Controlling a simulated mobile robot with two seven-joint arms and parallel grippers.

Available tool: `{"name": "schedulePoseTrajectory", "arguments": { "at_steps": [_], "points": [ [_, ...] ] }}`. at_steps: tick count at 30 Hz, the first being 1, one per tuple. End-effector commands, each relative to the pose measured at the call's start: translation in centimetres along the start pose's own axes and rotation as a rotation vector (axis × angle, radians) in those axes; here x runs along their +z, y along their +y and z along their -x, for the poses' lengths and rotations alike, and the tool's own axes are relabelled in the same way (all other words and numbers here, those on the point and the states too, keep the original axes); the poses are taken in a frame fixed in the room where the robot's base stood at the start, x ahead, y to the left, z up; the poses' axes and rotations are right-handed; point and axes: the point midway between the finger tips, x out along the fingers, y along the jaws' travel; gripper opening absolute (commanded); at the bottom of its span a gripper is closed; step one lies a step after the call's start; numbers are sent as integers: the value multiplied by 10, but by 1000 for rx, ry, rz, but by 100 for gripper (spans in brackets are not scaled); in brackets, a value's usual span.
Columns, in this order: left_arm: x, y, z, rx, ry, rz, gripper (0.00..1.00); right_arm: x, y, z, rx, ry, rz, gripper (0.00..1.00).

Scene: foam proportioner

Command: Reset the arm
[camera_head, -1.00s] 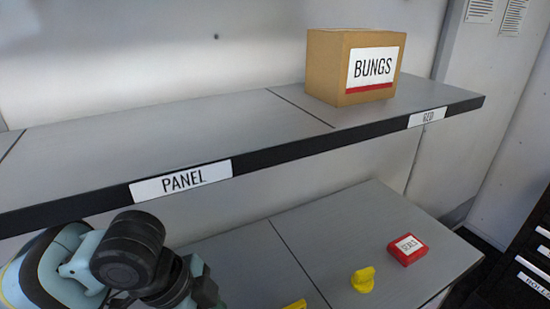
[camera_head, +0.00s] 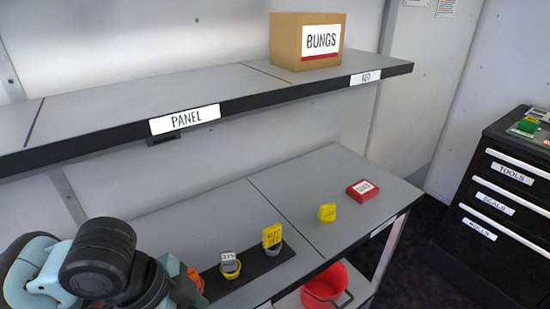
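My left arm (camera_head: 100,262) comes in at the lower left, with dark round joints and pale teal links. It is bent in front of the left part of the lower bench. Its far end (camera_head: 185,288) is dark and small, and I cannot make out the gripper's fingers or whether they hold anything. An orange piece (camera_head: 195,277) shows right beside that end; I cannot tell what it belongs to. My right arm and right gripper are not in view.
The upper shelf (camera_head: 150,103) carries a BUNGS box (camera_head: 290,40). On the lower bench (camera_head: 300,190) stand a red box (camera_head: 363,190), a yellow piece (camera_head: 327,213) and two tagged items (camera_head: 272,240) (camera_head: 230,265). A red bucket (camera_head: 325,285) is below; a black drawer cabinet (camera_head: 500,190) stands right.

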Motion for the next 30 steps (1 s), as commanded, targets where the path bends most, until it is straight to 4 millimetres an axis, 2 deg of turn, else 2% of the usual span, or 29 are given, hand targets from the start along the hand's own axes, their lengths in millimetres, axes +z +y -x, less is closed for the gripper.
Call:
{"name": "schedulePoseTrajectory", "arguments": {
  "at_steps": [11, 17, 23, 30],
  "points": [
    [-5, 23, -48, 0, 104, 103, 50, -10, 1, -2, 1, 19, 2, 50],
    [2, 37, -76, -19, 158, 234, 50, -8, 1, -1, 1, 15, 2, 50],
    [22, 54, -103, -49, 176, 410, 50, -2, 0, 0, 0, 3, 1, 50],
    [68, 81, -131, -96, 120, 660, 50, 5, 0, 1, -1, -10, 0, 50]
  ]
}}
